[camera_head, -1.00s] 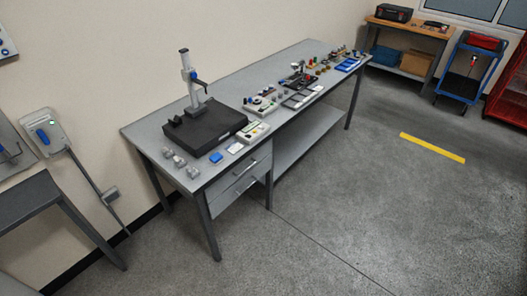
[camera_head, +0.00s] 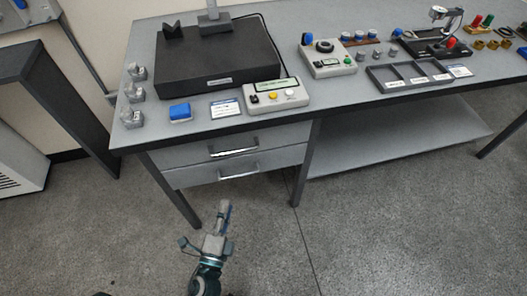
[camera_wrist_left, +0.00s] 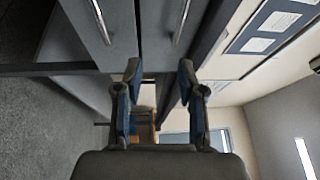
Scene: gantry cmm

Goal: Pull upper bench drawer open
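The upper bench drawer (camera_head: 275,137) is a grey front just under the bench top, with a bar handle (camera_head: 233,152). It looks shut. A lower drawer (camera_head: 285,160) with its own handle (camera_head: 240,174) sits directly beneath. My left gripper (camera_head: 208,232) is in front of and below the drawers, apart from them, fingers spread and empty. In the left wrist view, turned sideways, the open left gripper (camera_wrist_left: 160,85) shows both fingers; the upper handle (camera_wrist_left: 181,20) and lower handle (camera_wrist_left: 100,22) lie beyond. My right gripper is not in view.
Bench legs (camera_head: 303,165) flank the drawers. A low shelf (camera_head: 400,140) is at right. The floor in front is clear.

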